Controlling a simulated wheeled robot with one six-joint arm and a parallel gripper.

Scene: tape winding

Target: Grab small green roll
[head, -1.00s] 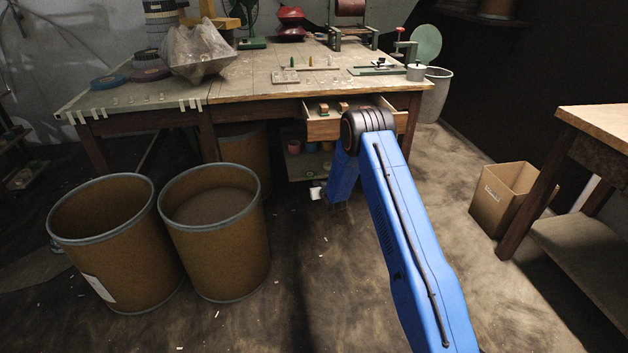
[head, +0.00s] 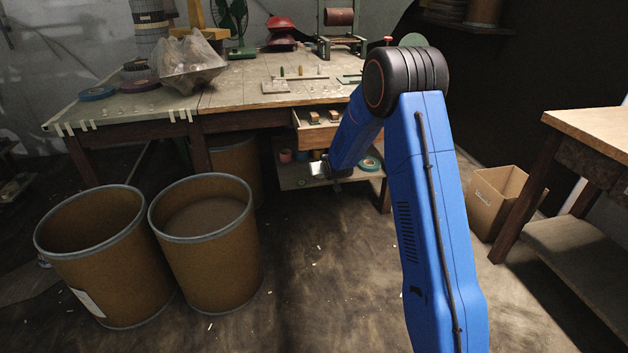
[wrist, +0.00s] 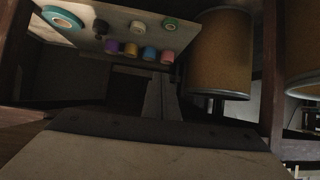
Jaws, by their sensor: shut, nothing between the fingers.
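The small green roll (wrist: 170,24) lies on the low shelf (wrist: 120,18) in the wrist view, at the right end of the far row, with a pale hole in its middle. My gripper (head: 319,170) is in front of that shelf under the workbench in the head view, small and partly shaded. It is shut and empty, apart from the rolls.
Beside the green roll are a white roll (wrist: 138,27), a pink roll (wrist: 168,57), a blue roll (wrist: 149,53), an orange roll (wrist: 131,49), a purple roll (wrist: 112,47) and a large teal roll (wrist: 62,18). An open drawer (head: 312,138) hangs above the shelf. A brown drum (wrist: 222,50) stands close by.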

